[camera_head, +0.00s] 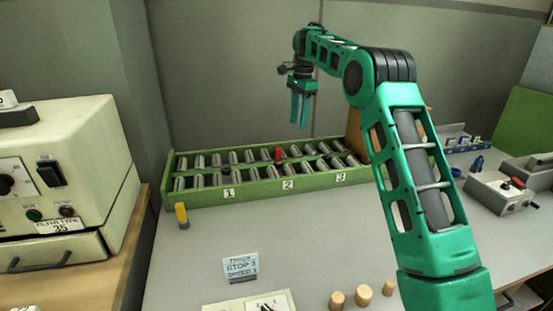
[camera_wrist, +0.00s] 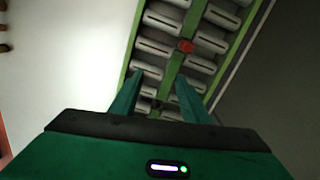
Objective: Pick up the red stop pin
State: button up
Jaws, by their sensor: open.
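The red stop pin (camera_head: 278,154) stands in the middle rail of the green roller rack (camera_head: 255,193), between the two rows of rollers, above the label 2. In the wrist view the red pin (camera_wrist: 186,46) shows as a red top on the green middle rail, beyond my fingertips and slightly right of centre. My gripper (camera_head: 300,124) hangs pointing down above the back of the rack, up and to the right of the pin in the head view. Its two fingers (camera_wrist: 157,88) are apart, with nothing held between them.
A dark pin (camera_head: 226,172) stands near label 1. A yellow-topped pin (camera_head: 182,214) stands at the rack's left front. Several corks (camera_head: 362,295) and a sign (camera_head: 240,268) are at the front. A beige machine (camera_head: 65,170) is left; the grey tabletop between is clear.

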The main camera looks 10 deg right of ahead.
jog(key=m, duration=0.2)
send_over(279, 147)
jog(key=d, duration=0.1)
notch_tip(279, 147, down, 5)
jog(key=shift+y, duration=0.4)
jog(key=shift+a+f, duration=0.25)
jog(key=shift+f, duration=1.6)
jog(key=shift+a+f, duration=0.2)
jog(key=shift+f, duration=1.7)
jog(key=shift+a+f, duration=0.25)
jog(key=shift+f, duration=1.6)
grip_shut()
